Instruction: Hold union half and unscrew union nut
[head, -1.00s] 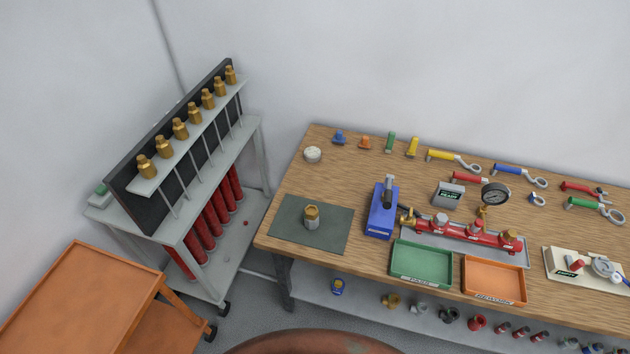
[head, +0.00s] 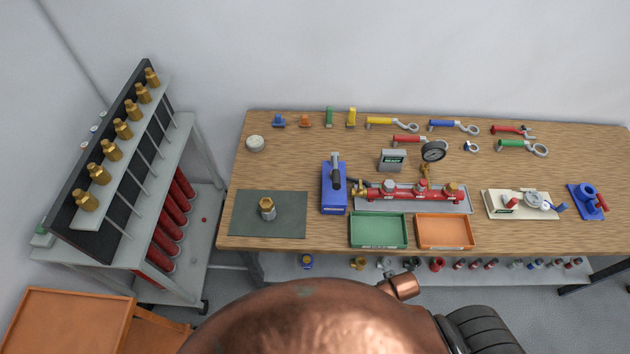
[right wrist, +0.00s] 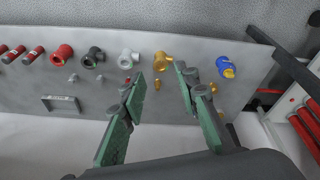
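A small upright brass fitting with a hex-shaped body (head: 267,208) stands on the dark green-grey mat (head: 240,225) at the bench's left end; it looks like the union, but its nut and half are too small to tell apart. No gripper is near it in the head view. My right gripper (right wrist: 160,78) shows only in the right wrist view. Its two green-padded fingers are apart with nothing between them, in front of the lower shelf. My left gripper is in neither view.
A blue vise-like device (head: 334,190) stands right of the mat, beside a red manifold (head: 415,194). Green (head: 378,231) and orange (head: 445,232) trays lie at the front edge. A rack with brass fittings (head: 111,150) stands left. Loose fittings lie on the lower shelf (right wrist: 190,100).

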